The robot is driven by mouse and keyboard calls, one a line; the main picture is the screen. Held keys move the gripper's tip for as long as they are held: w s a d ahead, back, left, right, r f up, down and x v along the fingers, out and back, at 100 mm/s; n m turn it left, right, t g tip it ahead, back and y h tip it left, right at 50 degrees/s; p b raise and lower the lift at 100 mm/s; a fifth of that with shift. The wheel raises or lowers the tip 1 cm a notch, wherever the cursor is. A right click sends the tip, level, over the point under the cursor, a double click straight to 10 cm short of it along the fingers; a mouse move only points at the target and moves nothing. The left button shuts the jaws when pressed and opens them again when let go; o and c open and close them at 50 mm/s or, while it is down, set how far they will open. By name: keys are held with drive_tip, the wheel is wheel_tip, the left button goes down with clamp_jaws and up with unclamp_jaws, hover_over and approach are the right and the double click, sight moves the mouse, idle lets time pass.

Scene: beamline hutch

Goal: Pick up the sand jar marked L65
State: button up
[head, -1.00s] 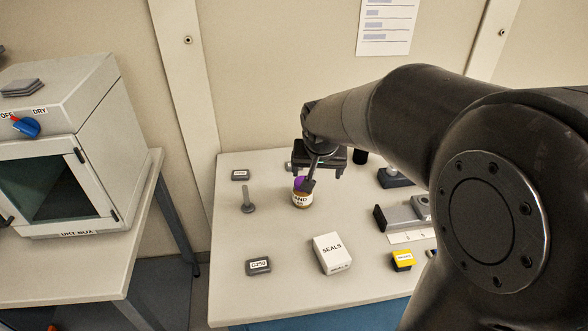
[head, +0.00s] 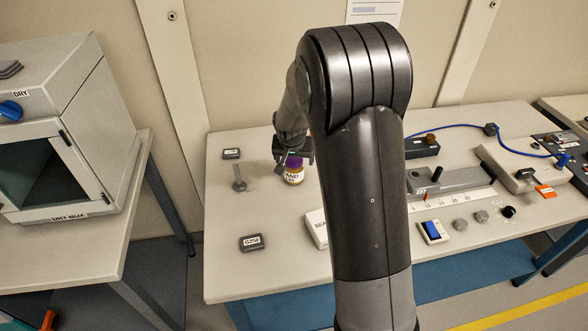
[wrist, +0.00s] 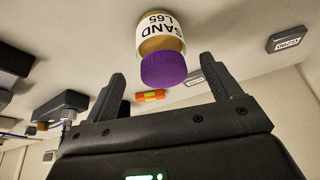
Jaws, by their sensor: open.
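The sand jar (head: 294,175) stands upright on the bench in the head view, with a purple cap and a white label. In the wrist view the jar (wrist: 157,36) appears upside down, and its label reads SAND L65. My gripper (head: 293,157) is above the jar, partly hidden by my arm. In the wrist view my gripper (wrist: 163,70) is open, with its two fingers apart on either side of the cap in the picture. The fingers do not visibly touch the jar.
A grey post (head: 239,181) stands left of the jar. A block marked D250 (head: 252,242) lies nearer the front. A white box (head: 316,229) is partly behind my arm. A grey slide with a scale (head: 455,180) is on the right. The drying box (head: 80,180) stands left, across a gap.

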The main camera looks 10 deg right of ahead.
drive_tip(key=shift+x, duration=2.85)
drive_tip(key=shift+w, duration=0.2)
drive_tip(key=shift+a, duration=0.1)
drive_tip(key=c, duration=1.3)
drive_tip(key=shift+r, duration=0.15)
